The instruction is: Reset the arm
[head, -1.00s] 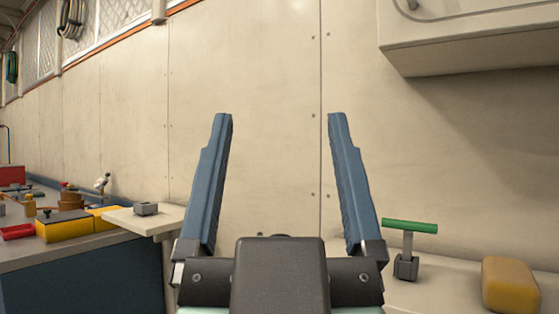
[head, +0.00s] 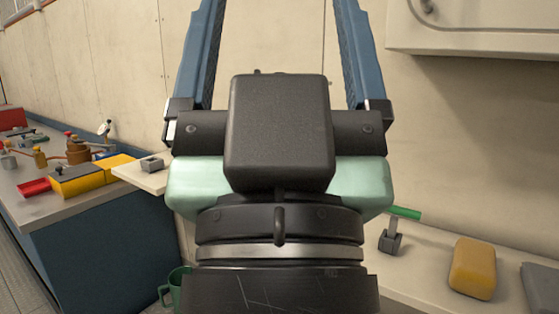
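My gripper (head: 275,15) is in the middle of the head view, pointing up and away from me. Its two blue fingers are wide apart, with only the bare wall panel between them. The fingertips run out of the top of the picture. My wrist and the gripper's pale green and black body fill the centre and hide part of the wall and counter behind.
At left, a bench (head: 110,205) holds a yellow box (head: 80,180), a red tray (head: 34,187) and fittings. At right, a counter (head: 425,270) holds a green-handled tool (head: 392,238) and a yellow block (head: 473,267). A green mug (head: 174,288) stands low. A cabinet (head: 480,38) hangs upper right.

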